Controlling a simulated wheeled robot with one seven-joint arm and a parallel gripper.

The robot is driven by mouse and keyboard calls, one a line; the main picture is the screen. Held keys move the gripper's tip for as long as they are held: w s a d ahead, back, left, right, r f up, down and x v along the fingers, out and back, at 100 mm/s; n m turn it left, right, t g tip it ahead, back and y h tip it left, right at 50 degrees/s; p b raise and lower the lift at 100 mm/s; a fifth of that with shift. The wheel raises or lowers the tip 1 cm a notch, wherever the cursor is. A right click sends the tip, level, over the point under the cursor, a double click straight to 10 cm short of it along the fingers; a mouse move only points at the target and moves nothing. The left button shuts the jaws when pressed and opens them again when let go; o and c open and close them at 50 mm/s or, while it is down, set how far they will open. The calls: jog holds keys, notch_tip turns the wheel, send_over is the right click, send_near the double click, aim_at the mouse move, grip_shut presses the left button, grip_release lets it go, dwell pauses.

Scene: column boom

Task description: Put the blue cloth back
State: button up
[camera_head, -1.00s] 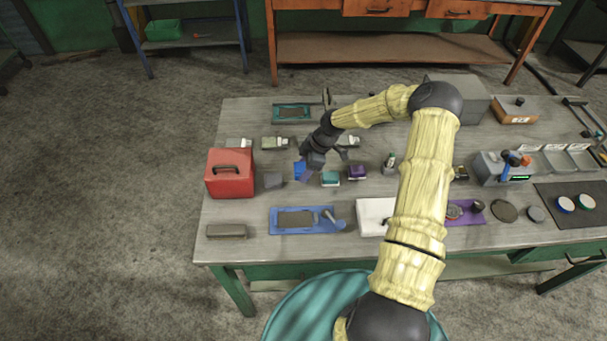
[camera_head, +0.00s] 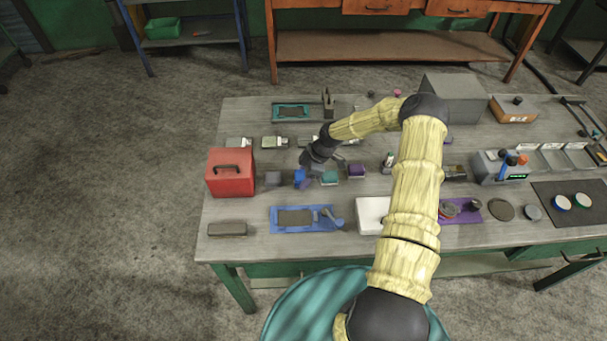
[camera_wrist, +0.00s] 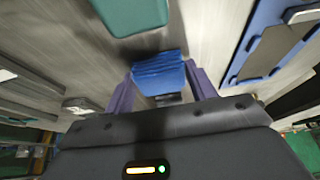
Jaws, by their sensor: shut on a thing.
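My gripper (camera_wrist: 160,92) is shut on the blue cloth (camera_wrist: 158,72), which shows as a folded blue pad between the two purple fingers. In the head view the blue cloth (camera_head: 300,177) is at the end of my gripper (camera_head: 304,179), low over the table's left part. It is between a small grey block (camera_head: 273,179) on the left and a teal folded piece (camera_head: 329,177) on the right. A purple folded piece (camera_head: 356,171) lies farther right. I cannot tell whether the cloth touches the table.
A red box (camera_head: 231,180) with a handle stands at the left. Small pale items line the back. Bare table (camera_head: 255,206) shows before the grey block.

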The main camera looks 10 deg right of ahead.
jog(key=shift+f, duration=0.2)
jog(key=o, duration=1)
jog(key=shift+r, duration=0.1)
jog(key=shift+r, duration=0.15)
jog(key=b+v, duration=0.2)
jog(key=v, duration=1)
jog(key=shift+b, duration=0.4)
